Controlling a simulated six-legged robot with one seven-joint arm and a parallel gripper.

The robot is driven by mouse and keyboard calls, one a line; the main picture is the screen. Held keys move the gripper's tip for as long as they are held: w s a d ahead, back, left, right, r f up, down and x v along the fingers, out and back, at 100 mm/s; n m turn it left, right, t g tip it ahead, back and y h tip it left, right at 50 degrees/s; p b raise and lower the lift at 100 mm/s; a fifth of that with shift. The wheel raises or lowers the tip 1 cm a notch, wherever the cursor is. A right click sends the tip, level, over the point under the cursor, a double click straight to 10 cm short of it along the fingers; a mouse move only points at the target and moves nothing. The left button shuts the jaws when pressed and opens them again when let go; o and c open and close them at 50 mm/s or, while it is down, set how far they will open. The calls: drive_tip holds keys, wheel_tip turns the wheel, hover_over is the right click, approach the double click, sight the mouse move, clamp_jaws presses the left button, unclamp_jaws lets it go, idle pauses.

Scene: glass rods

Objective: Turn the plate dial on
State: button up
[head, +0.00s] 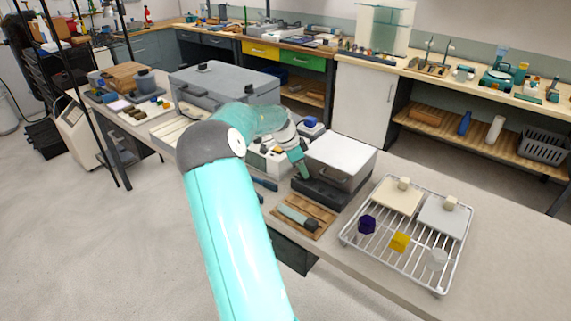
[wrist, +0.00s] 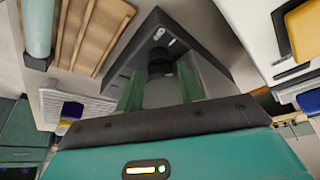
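The plate is a dark flat base (head: 322,192) under a light grey box (head: 342,155), to the right of my arm in the head view. In the wrist view the dark base (wrist: 205,68) shows a small light display (wrist: 160,34) and a round black dial (wrist: 160,66). The dial is not clear in the head view.
A wooden tray (head: 322,228) with a teal-and-dark tool (head: 297,216) lies in front of the plate. A wire rack (head: 443,284) with several coloured pieces stands at the right. A large grey case (head: 222,80) stands behind my arm. Bare bench shows right of the rack.

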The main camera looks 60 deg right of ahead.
drive_tip(key=n+t, duration=0.1)
drive_tip(key=n, duration=0.2)
drive_tip(key=shift+n+h, duration=0.3)
drive_tip(key=shift+h, duration=0.1)
drive_tip(key=n, duration=0.1)
drive_tip(key=n+t, duration=0.1)
drive_tip(key=n, duration=0.1)
drive_tip(key=shift+s+a+n+t+h, duration=0.1)
drive_tip(key=shift+s+n+t+h, duration=0.2)
drive_tip(key=shift+n+t, duration=0.1)
drive_tip(key=v, duration=1.4)
drive_tip(key=w+a+r+n+t+y, duration=0.1)
drive_tip(key=w+a+n, duration=0.2)
drive_tip(key=a, duration=0.6)
drive_tip(key=w+a+r+n+t, duration=0.2)
drive_tip(key=w+a, duration=0.3)
drive_tip(key=a, duration=0.5)
drive_tip(key=shift+a+r+n+y, duration=0.25)
drive_tip(key=shift+n+y, duration=0.15)
drive_tip(key=shift+n, duration=0.2)
drive_tip(key=shift+s, duration=0.1)
drive_tip(key=shift+c, duration=0.4)
